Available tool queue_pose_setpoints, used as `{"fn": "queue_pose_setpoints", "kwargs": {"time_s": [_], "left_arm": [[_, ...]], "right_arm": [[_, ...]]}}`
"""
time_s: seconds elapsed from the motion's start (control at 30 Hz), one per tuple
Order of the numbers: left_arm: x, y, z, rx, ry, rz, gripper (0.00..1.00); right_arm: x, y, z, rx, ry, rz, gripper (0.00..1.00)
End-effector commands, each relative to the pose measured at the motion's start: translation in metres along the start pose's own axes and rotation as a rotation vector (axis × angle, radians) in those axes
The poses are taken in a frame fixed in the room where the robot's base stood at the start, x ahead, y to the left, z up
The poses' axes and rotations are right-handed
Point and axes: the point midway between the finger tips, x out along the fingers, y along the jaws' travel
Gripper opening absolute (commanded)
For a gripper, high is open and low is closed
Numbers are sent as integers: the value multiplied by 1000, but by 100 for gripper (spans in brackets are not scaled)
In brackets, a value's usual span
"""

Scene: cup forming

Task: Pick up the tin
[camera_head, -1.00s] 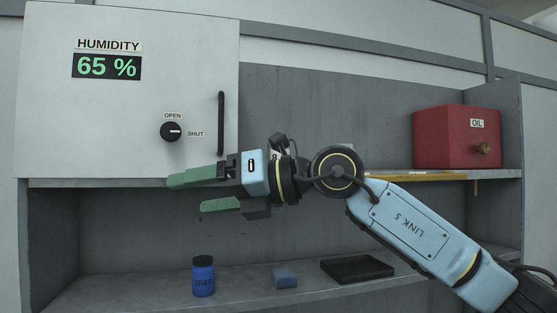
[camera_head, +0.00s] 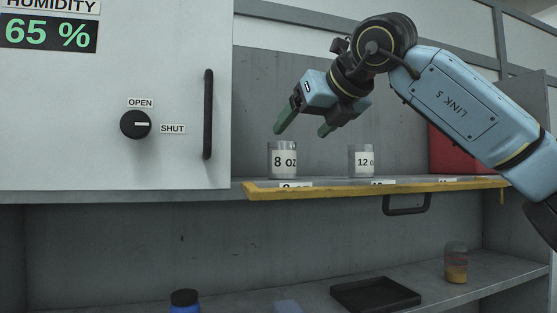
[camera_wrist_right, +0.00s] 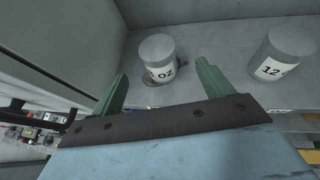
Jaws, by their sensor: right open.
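A grey tin labelled 8 OZ (camera_head: 283,148) stands upright on the upper shelf, close to the right edge of the cabinet door. A second grey tin labelled 12 oz (camera_head: 354,160) stands to its right. My right gripper (camera_head: 302,130) is open and empty, tilted down above the shelf near the 8 OZ tin. In the right wrist view, the 8 OZ tin (camera_wrist_right: 158,52) shows beyond and between the two green fingers, apart from them. The 12 tin (camera_wrist_right: 283,55) is to the right of the fingers there. My left gripper is not in view.
The shelf has a yellow front edge (camera_head: 340,191) with small labels and a dark handle (camera_head: 407,209) below. A white cabinet door (camera_head: 60,120) with a dial borders it on the left. A red box (camera_head: 447,150) is partly behind my arm. A black tray (camera_head: 375,295) is lower down.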

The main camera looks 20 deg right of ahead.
Motion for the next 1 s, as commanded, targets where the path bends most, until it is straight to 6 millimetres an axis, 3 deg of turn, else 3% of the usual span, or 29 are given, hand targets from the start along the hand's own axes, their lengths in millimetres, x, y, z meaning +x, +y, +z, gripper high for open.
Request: {"fn": "queue_pose_setpoints", "kwargs": {"time_s": [0.1, 0.23, 0.37, 0.63, 0.8, 1.0], "left_arm": [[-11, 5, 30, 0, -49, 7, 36], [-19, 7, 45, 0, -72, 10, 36], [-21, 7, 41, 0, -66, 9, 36], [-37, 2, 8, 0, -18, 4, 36], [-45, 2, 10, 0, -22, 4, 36], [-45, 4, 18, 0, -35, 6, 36]], "right_arm": [[25, 0, 1, 0, 5, 1, 79], [47, 1, 1, 0, 4, 2, 79], [59, 1, 0, -1, 2, 3, 79], [88, 2, 0, -2, 6, 2, 79], [109, 2, -1, -1, 4, 2, 79], [113, 2, -3, -1, 1, 3, 79]]}}
